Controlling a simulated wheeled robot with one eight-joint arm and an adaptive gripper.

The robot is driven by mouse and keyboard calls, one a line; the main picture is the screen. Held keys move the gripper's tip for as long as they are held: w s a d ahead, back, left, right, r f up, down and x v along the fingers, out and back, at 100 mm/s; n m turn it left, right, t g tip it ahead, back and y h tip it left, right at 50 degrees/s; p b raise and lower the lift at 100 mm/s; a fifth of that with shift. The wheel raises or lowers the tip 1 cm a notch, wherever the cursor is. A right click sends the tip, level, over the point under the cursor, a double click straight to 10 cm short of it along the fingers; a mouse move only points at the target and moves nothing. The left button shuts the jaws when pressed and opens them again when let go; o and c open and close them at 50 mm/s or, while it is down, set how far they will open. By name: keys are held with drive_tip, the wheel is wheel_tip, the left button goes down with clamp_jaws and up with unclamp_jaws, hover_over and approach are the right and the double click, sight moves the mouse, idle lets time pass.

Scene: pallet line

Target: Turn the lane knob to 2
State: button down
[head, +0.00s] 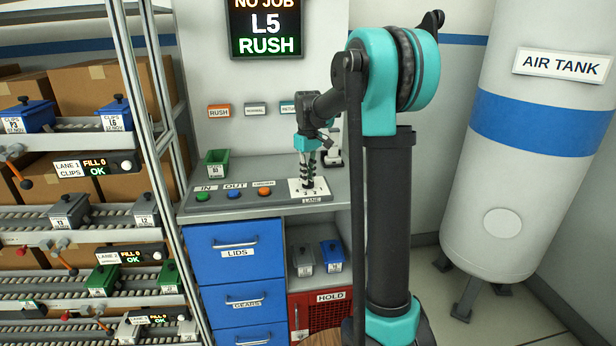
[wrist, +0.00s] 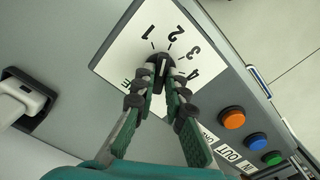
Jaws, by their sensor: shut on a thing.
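The lane knob (wrist: 163,62) is a small dark dial with a pale pointer mark, set on a white plate (wrist: 122,58) printed 1 to 4. In the wrist view the mark seems to point toward the 1 and 2 side, but which number it meets is not clear. My gripper (wrist: 160,82) is shut on the knob, a finger on each side. In the head view my gripper (head: 307,180) points down onto the lane plate (head: 318,194) on the grey console, and its fingers hide the knob there.
Green, blue and orange buttons (head: 264,191) sit on the console left of the knob. A green bin (head: 216,163) stands behind them. A dark-and-white device (wrist: 22,98) stands near the plate. A screen (head: 266,28) reads "NO JOB L5 RUSH". Shelves with bins are at left.

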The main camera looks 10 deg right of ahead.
drive_tip(key=shift+m, duration=1)
drive_tip(key=c, duration=1.6)
unclamp_jaws()
drive_tip(key=shift+o, duration=0.2)
drive_tip(key=shift+r, duration=0.1)
wheel_tip(320, 180, up, 12)
